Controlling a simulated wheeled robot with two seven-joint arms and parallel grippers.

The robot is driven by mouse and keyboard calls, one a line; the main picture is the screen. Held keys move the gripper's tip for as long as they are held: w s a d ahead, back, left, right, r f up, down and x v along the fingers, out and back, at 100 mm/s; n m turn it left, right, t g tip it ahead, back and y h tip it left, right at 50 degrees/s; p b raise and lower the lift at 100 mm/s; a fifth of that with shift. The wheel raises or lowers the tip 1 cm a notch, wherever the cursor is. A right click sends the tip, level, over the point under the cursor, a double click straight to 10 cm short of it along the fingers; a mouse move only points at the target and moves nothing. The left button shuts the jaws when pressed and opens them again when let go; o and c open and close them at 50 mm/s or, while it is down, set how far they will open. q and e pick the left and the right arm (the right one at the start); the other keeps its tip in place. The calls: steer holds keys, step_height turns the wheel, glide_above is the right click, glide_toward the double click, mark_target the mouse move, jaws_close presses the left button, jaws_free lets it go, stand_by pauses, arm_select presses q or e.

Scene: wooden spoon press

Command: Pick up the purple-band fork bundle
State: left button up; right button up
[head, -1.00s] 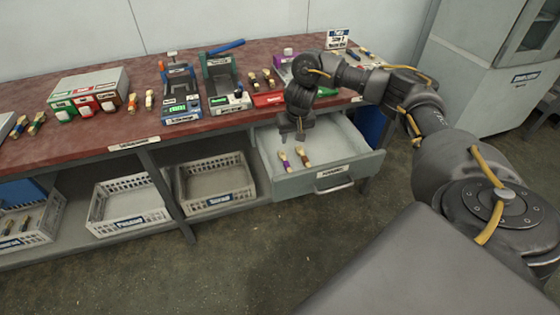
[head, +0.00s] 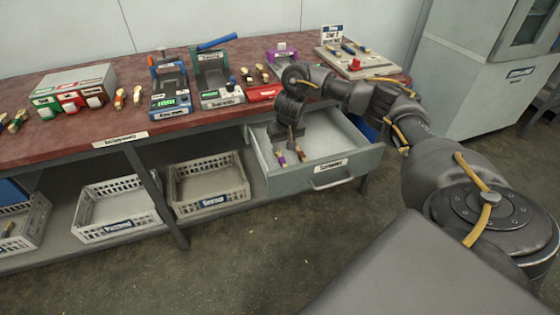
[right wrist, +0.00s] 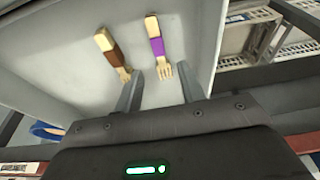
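The purple-band fork bundle (head: 281,158) lies in the open drawer (head: 340,169) under the table. It also shows in the right wrist view (right wrist: 157,46), its tines pointing toward my gripper. A brown-band bundle (right wrist: 113,50) lies beside it in the drawer, left of it in the wrist view and right of it in the head view (head: 301,155). My right gripper (head: 290,137) is over the drawer, just behind the bundles. In the right wrist view its fingers (right wrist: 160,92) are apart and empty, with the purple-band bundle's tines near the gap. My left gripper is out of view.
Presses (head: 170,90), small bundles and a grey box with coloured fronts (head: 72,88) stand on the red tabletop (head: 60,133). Grey crates (head: 120,208) sit on the shelf left of the drawer. The drawer's walls surround my gripper's work area. The floor in front is clear.

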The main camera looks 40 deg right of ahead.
mark_target(281, 157)
steer(key=shift+x, duration=1)
steer(key=b+x, duration=0.1)
steer(key=x, duration=0.3)
steer(key=shift+w+d+f+b, duration=0.1)
steer(key=shift+w+f+b, duration=0.15)
steer(key=shift+b, duration=0.15)
steer(key=shift+w+f, duration=0.1)
steer(key=shift+f, duration=0.15)
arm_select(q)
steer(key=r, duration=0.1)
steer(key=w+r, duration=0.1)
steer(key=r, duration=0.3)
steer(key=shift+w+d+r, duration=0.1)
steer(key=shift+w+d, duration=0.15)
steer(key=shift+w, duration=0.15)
arm_select(e)
jaws_close()
